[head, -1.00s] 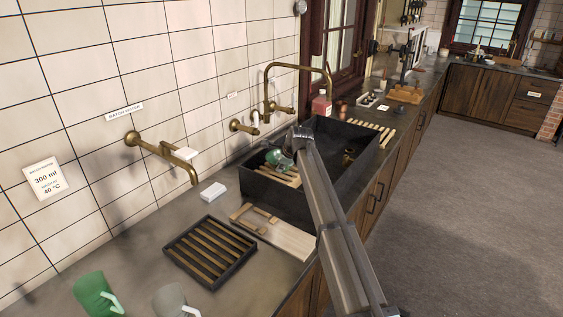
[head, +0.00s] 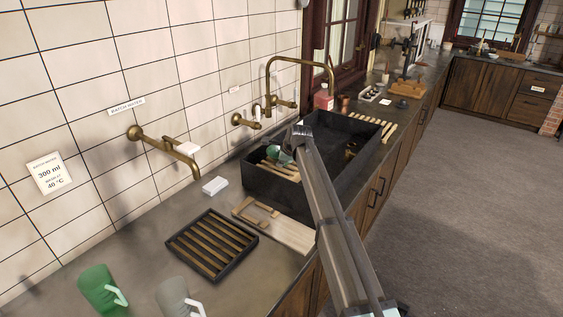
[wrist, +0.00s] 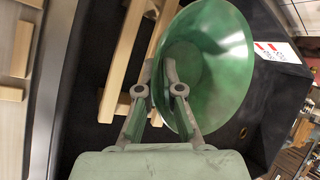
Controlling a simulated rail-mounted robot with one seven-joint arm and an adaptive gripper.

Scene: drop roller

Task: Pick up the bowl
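The green bowl (head: 273,152) is inside the dark sink (head: 262,186), near its left end above wooden slats, partly hidden by my arm in the head view. In the wrist view the bowl (wrist: 215,60) is tilted on its side, with its hollow inside showing. My gripper (wrist: 158,68) is at the bowl's left rim, one finger on each side of the wall, the tips close together on it. In the head view my gripper (head: 286,155) is small and mostly hidden beside the bowl. I cannot tell whether the bowl touches the slats.
A slatted tray (head: 211,244), a wooden board (head: 284,236), a green mug (head: 97,290) and a grey mug (head: 175,297) stand on the counter. A brass tap (head: 300,62) arches over the sink. A red bottle (head: 323,98) stands behind it.

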